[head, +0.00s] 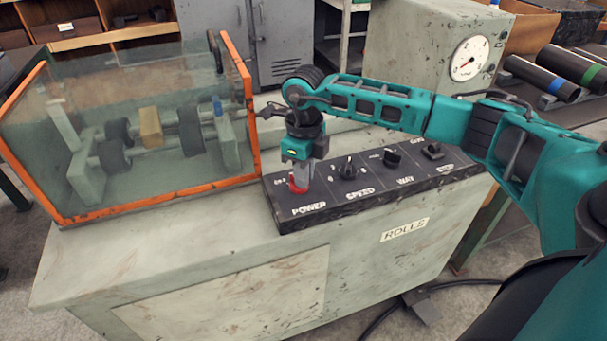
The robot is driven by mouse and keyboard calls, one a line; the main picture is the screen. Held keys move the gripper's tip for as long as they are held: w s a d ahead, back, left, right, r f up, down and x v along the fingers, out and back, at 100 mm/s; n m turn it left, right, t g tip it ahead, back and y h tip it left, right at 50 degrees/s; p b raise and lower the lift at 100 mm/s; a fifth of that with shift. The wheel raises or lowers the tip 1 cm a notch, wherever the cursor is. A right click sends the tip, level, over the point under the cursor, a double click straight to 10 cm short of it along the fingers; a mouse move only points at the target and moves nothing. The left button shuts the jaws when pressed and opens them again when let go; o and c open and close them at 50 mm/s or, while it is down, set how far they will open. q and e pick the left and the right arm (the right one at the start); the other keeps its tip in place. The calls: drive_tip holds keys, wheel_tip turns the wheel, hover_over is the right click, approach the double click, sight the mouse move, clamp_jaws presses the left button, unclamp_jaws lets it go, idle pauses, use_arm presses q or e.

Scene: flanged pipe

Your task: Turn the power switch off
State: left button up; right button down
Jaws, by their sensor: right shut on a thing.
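The dark control panel (378,196) lies along the front right of the machine top, with controls labelled POWER, SPEED and WAY. The red power switch (299,187) is at its left end, above the POWER label. My right gripper (298,176) points down over it and is shut on the switch, hiding most of it. The switch's position cannot be told. My left gripper is not in view.
The black SPEED knob (348,170) and WAY knob (392,158) stand close to the right of the gripper. An orange-framed clear guard (160,204) over rollers stands to the left. A grey box with a dial gauge (469,58) is behind my right arm.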

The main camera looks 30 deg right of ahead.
drive_tip(key=shift+n, duration=0.4)
drive_tip(key=c, duration=1.2)
unclamp_jaws()
drive_tip(key=shift+o, duration=0.2)
drive_tip(key=shift+r, duration=0.1)
wheel_tip(320, 180, up, 13)
